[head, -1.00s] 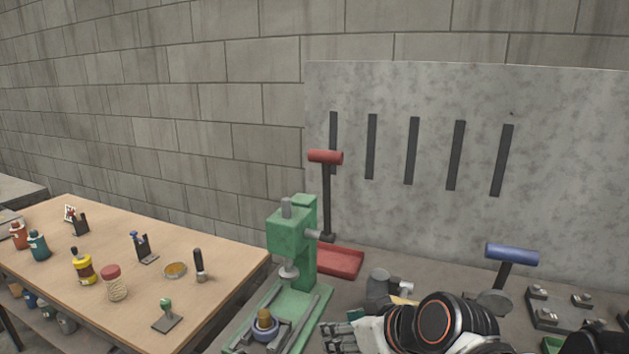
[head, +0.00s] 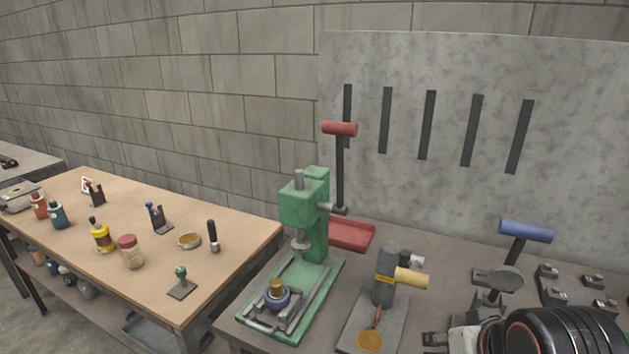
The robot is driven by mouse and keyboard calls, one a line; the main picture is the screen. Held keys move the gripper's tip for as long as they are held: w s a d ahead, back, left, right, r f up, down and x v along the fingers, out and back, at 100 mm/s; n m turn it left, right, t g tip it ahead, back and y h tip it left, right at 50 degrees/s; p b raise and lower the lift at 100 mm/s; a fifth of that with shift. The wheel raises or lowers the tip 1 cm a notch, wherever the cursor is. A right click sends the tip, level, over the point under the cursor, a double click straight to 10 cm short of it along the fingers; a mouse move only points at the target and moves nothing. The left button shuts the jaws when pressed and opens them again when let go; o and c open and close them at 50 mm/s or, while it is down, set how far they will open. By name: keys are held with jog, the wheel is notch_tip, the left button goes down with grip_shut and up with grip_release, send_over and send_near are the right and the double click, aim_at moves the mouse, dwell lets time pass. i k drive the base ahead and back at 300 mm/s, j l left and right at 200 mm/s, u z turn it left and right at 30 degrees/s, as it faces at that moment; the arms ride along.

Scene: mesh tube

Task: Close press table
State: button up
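The green press (head: 317,215) stands on the grey bench, with its red-handled lever (head: 340,129) upright at its right. Its sliding table (head: 293,311) lies low on the green base and sticks out forward of the ram. A dark ring with a brass-coloured piece (head: 277,287) sits on the table, forward of the ram rather than under it. My gripper (head: 432,341) is at the bottom edge, right of the press and apart from it. Only part of it shows, so its opening is unclear.
A second tool with a yellow handle (head: 411,278) stands between the press and my gripper. A red tray (head: 352,234) lies behind the press. A blue-handled tool (head: 525,231) stands at the right. A wooden table (head: 135,213) with bottles and small tools is at left.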

aim_at(280, 320)
jog(key=j+u, duration=0.15)
jog(key=u, duration=0.2)
jog(key=i+j+u, duration=0.1)
jog(key=u, duration=0.25)
jog(key=i+j+u, duration=0.1)
jog(key=u, duration=0.25)
jog(key=j, duration=0.1)
